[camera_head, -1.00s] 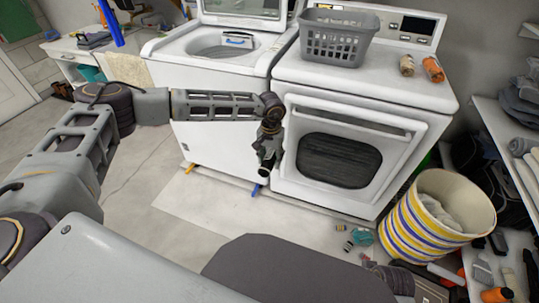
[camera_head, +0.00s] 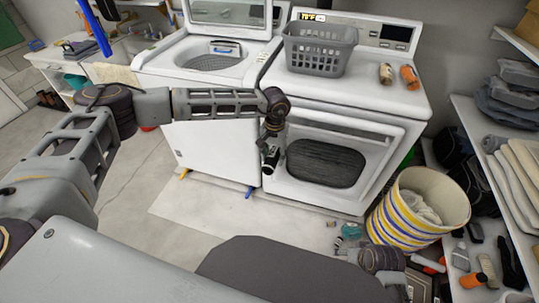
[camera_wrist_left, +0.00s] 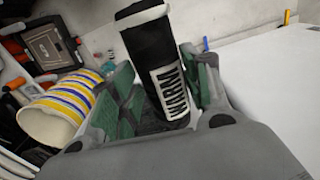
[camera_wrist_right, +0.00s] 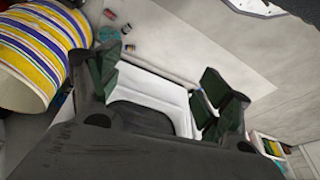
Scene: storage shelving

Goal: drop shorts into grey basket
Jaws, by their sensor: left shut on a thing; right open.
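My left gripper (camera_head: 270,150) hangs in front of the dryer's left front edge in the head view, well below the grey basket.
The dryer (camera_head: 325,155) stands beside an open-lidded washer (camera_head: 215,145). A striped basket (camera_head: 400,215) is on the floor at right, near shelves of folded clothes (camera_head: 515,90). Small items lie on the floor.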

